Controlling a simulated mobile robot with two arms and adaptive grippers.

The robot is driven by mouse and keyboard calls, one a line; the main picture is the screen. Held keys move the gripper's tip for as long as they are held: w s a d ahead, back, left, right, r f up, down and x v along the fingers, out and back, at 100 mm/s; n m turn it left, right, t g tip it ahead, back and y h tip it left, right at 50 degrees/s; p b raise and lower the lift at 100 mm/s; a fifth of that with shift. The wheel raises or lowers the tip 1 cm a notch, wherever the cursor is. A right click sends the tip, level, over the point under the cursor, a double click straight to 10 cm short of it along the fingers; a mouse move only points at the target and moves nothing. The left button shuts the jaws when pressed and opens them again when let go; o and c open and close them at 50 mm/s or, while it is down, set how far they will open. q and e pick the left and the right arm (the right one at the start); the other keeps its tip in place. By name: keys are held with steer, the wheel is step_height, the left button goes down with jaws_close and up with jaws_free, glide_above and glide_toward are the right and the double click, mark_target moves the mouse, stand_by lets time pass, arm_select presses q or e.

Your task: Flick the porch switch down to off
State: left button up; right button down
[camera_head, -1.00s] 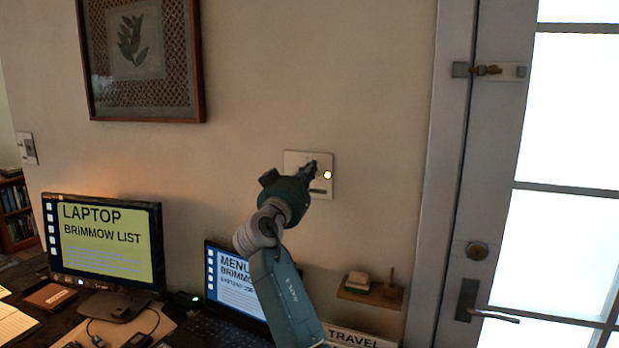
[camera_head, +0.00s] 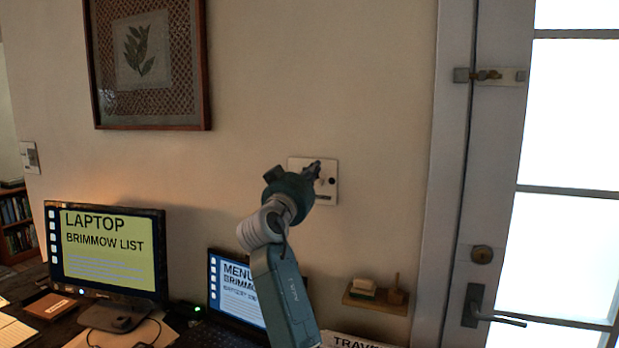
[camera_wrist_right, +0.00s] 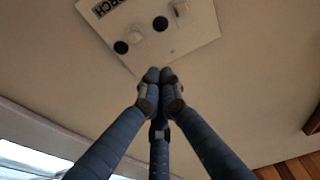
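A round indicator (camera_head: 332,181) on the plate is dark. The right fingertips (camera_wrist_right: 159,74) are together, empty, near the plate's edge; contact cannot be told. My left gripper is not in view.
A door with a lever handle (camera_head: 490,318) stands at the right. A small wooden shelf (camera_head: 376,300) is below the plate. A monitor (camera_head: 106,254) and a laptop (camera_head: 236,290) stand on the desk at lower left. A framed picture (camera_head: 150,65) hangs at upper left.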

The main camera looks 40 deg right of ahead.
arm_select(q)
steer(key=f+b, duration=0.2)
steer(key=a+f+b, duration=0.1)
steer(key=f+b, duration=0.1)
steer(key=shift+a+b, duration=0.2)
steer(key=shift+b, duration=0.1)
arm_select(e)
steer(key=s+a+f, duration=0.3)
steer(key=a+f, duration=0.2)
steer(key=a, duration=0.2)
steer(key=shift+s+a+f, duration=0.3)
steer(key=shift+f, duration=0.05)
